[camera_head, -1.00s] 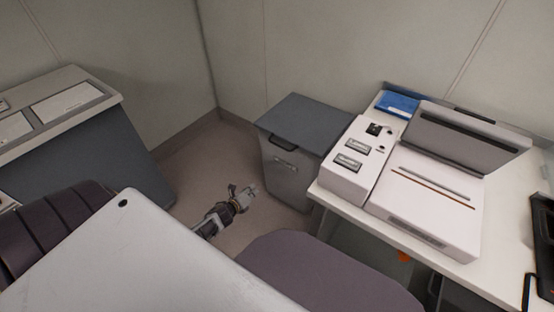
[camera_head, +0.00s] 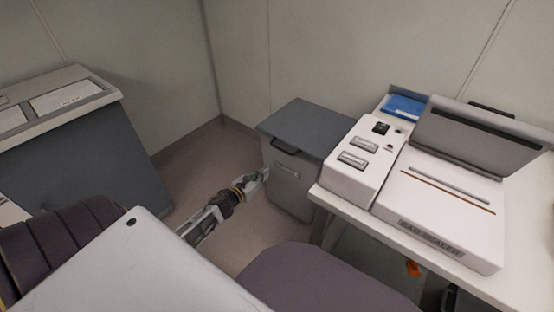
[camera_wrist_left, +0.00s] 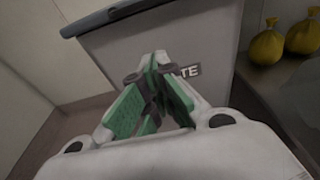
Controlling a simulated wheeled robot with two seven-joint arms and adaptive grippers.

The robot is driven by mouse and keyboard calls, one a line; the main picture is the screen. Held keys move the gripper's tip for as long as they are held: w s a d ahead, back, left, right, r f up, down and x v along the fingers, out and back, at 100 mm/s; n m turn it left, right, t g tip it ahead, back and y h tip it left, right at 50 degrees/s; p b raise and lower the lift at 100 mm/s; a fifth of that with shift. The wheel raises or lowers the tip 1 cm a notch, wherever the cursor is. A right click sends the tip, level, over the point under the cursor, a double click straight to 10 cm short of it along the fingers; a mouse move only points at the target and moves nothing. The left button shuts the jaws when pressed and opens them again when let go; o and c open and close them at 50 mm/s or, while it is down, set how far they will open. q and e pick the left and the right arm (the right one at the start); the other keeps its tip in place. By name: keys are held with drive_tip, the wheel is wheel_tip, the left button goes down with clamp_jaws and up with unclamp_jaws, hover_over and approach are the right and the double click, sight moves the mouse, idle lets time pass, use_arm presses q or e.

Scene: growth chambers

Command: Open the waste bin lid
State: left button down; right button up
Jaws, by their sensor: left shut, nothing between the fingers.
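The waste bin (camera_head: 290,185) is a grey box standing on the floor in the corner, with a dark grey lid (camera_head: 308,127) lying closed on top. A dark handle (camera_head: 285,146) shows at the lid's front edge. My left gripper (camera_head: 262,174) is shut and empty, at the bin's front left side and below the lid. In the left wrist view the gripper (camera_wrist_left: 155,85) points at the bin's front (camera_wrist_left: 190,45), partly covering a label ending in "TE". The lid's edge (camera_wrist_left: 115,12) is above the fingertips. I cannot tell whether the fingertips touch the bin. My right gripper is not in view.
A white table (camera_head: 400,238) with a bag sealer (camera_head: 435,215) stands right of the bin. A grey cabinet (camera_head: 85,150) stands at the left. Yellow bags (camera_wrist_left: 265,45) show at the right in the left wrist view. Some floor is free left of the bin.

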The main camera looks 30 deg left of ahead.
use_arm(q)
drive_tip(key=shift+w, duration=0.1)
drive_tip(key=w+r+b, duration=0.2)
drive_tip(key=w, duration=0.6)
drive_tip(key=shift+w+d+r+b, duration=0.2)
drive_tip(key=shift+w+d+b, duration=0.15)
drive_tip(key=shift+w+b, duration=0.05)
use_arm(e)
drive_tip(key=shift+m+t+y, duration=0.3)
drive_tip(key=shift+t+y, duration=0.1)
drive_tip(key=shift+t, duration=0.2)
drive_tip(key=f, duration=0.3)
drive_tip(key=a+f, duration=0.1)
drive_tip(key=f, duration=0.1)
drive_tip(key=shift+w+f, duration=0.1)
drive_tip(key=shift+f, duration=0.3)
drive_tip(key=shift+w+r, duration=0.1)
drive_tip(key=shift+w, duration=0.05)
use_arm(q)
drive_tip(key=shift+r+p, duration=0.25)
drive_tip(key=shift+p, duration=0.05)
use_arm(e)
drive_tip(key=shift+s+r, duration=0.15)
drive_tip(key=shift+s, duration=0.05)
